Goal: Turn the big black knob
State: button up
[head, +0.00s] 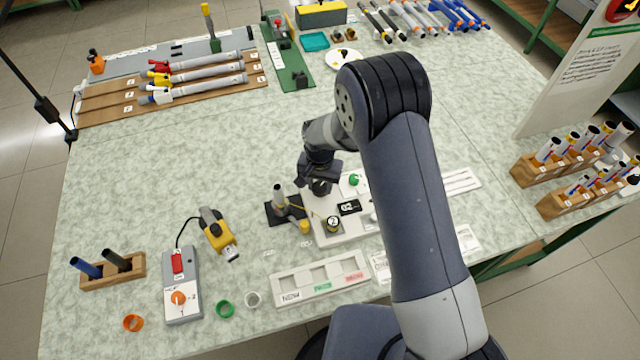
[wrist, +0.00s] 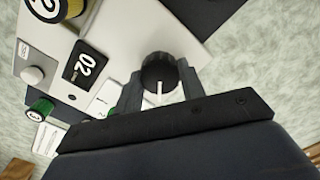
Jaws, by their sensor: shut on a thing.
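The big black knob (wrist: 158,72) shows in the wrist view with a white line on its face. It sits on a white panel beside a small black display (wrist: 83,65) reading 02. My gripper (wrist: 160,90) has one finger on each side of the knob and is shut on it. In the head view my gripper (head: 320,172) is over the far left part of the white device (head: 325,228), and the knob (head: 320,188) shows just below it, partly covered.
A green knob (head: 355,180) is right of my gripper. A dark stand with a grey rod (head: 279,195) is close on the left. A labelled white tray (head: 320,278) lies in front. The table left of the device is mostly clear towards the back.

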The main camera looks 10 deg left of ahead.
aim_at(320, 186)
jog(key=n+b, duration=0.2)
jog(key=b, duration=0.1)
jog(key=shift+f, duration=0.25)
jog(key=shift+r+n+b, duration=0.25)
jog(key=shift+n+b, duration=0.2)
jog(key=shift+n, duration=0.45)
jog(key=o, duration=1)
notch_tip(320, 186, up, 11)
jog(key=b, duration=0.1)
jog(key=shift+f, duration=0.15)
